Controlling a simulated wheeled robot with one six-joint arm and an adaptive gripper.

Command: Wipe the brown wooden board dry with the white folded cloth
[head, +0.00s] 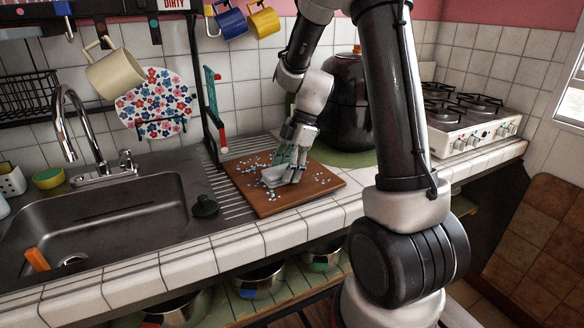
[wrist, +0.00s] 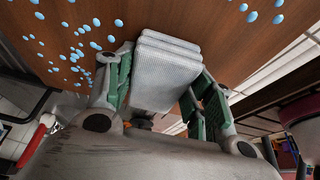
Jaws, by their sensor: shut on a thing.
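The brown wooden board (head: 325,185) lies on the counter right of the sink, with many light blue water drops on it. It also fills the upper part of the wrist view (wrist: 215,30). My gripper (head: 291,172) is low over the middle of the board, shut on the white folded cloth (head: 273,177). In the wrist view the folded cloth (wrist: 165,75) sits between the two green-padded fingers (wrist: 160,85). Drops show on the board to the left and right of the cloth. The cloth is at or very near the board; exact contact is hard to tell.
A steel sink (head: 110,215) with a tap (head: 65,125) is at the left, and a black plug (head: 205,206) lies by its edge. A large dark pot (head: 348,95) stands behind the board. A stove (head: 470,125) is at the right. Mugs (head: 115,72) hang above.

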